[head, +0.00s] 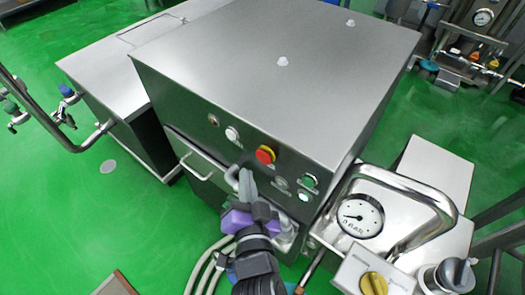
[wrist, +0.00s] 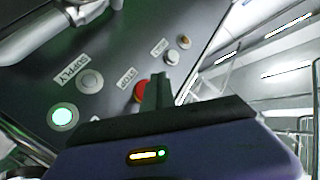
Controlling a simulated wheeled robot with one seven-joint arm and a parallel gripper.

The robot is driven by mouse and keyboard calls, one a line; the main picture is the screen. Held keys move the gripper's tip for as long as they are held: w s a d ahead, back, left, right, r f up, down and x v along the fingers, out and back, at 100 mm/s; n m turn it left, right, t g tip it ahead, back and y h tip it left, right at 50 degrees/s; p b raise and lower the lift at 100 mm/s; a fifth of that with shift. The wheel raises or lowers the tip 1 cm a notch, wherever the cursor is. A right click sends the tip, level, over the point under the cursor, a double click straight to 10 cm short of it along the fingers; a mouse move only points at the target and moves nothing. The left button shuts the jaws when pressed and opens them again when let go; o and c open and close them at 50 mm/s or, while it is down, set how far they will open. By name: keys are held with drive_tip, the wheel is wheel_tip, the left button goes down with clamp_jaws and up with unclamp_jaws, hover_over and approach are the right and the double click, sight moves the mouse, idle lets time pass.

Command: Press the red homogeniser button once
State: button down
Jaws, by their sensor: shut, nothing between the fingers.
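The red button (head: 265,154) has a yellow collar and sits on the dark front panel of the steel homogeniser cabinet (head: 270,60). In the wrist view the red button (wrist: 139,92) is partly hidden behind my fingers, beside a label reading STOP. My gripper (head: 246,178) is shut and empty, its fingers pointing up toward the panel, just below and left of the red button in the head view. In the wrist view my gripper's fingertips (wrist: 158,82) overlap the button's right edge. I cannot tell whether they touch it.
Other panel controls are a white button (head: 232,133), a green button (head: 309,180) and a lit green one (wrist: 63,117). A pressure gauge (head: 361,216) and a bent steel pipe (head: 425,195) stand right of my arm. Green floor (head: 60,220) is open at left.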

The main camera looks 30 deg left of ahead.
sight(264, 157)
drive_tip(key=shift+w+d+p, duration=0.1)
drive_tip(key=shift+w+p, duration=0.25)
drive_tip(key=shift+w, duration=1.05)
idle(1.0)
drive_tip(key=shift+w, duration=0.4)
drive_tip(key=shift+w+d, duration=0.1)
drive_tip(key=shift+w, duration=0.4)
idle(0.6)
drive_tip(key=shift+s, duration=0.9)
